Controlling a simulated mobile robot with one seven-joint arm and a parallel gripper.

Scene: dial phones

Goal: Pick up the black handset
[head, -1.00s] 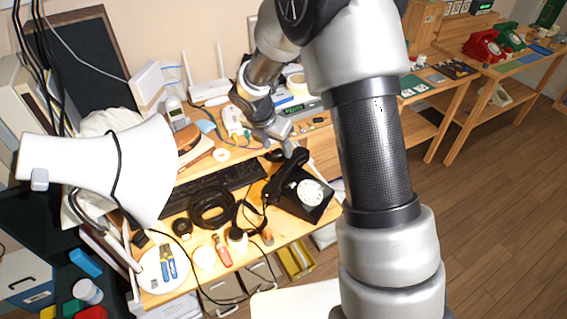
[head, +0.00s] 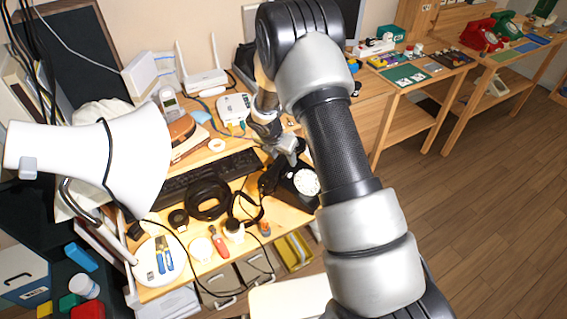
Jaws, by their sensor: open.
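The black dial phone (head: 294,194) stands near the front edge of the wooden desk, its white dial facing up. Its black handset (head: 268,180) lies across the phone's left side, partly hidden by my gripper. My gripper (head: 289,157) is open and empty, just above the handset's far end. I cannot tell whether a finger touches the handset.
A black keyboard (head: 205,178) and a coil of black cable (head: 208,198) lie left of the phone. A white megaphone-like lamp (head: 130,165) stands at the left. A white router (head: 204,80) is at the back. Red and green phones sit on a far table.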

